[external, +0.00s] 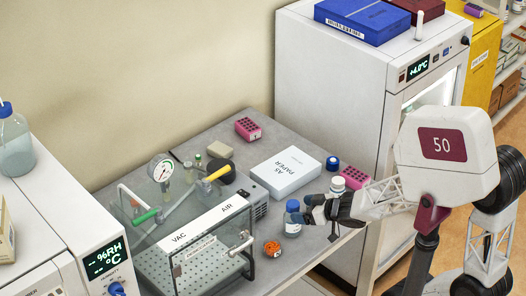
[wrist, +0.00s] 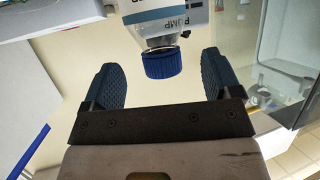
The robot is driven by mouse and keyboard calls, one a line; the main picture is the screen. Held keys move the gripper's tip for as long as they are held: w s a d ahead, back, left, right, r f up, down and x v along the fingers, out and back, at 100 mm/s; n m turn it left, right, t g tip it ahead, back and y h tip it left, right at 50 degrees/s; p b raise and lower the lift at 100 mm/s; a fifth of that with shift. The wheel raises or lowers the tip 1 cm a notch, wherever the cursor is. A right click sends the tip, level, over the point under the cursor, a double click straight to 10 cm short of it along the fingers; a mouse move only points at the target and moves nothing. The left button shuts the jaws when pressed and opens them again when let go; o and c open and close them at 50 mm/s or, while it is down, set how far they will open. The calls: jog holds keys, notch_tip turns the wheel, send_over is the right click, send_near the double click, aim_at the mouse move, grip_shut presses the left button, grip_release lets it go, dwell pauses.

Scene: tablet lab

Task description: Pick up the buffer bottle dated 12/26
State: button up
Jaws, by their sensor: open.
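A small bottle with a blue cap (external: 292,218) stands upright on the grey bench. A second bottle with a white cap (external: 337,184) stands behind my gripper, its lower part hidden. No 12/26 date is legible on either. My gripper (external: 310,209) is right beside the blue-capped bottle, on its right. In the wrist view, my gripper (wrist: 161,82) is open, with a dark blue finger on each side. A blue-capped bottle (wrist: 165,14) shows between and beyond the fingers, with a gap on both sides.
A clear vacuum chamber (external: 205,232) stands left of the bottle. An orange item (external: 272,249) lies close in front of it.

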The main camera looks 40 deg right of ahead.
aim_at(293, 209)
jog(key=shift+x, duration=2.1)
jog(key=c, duration=1.2)
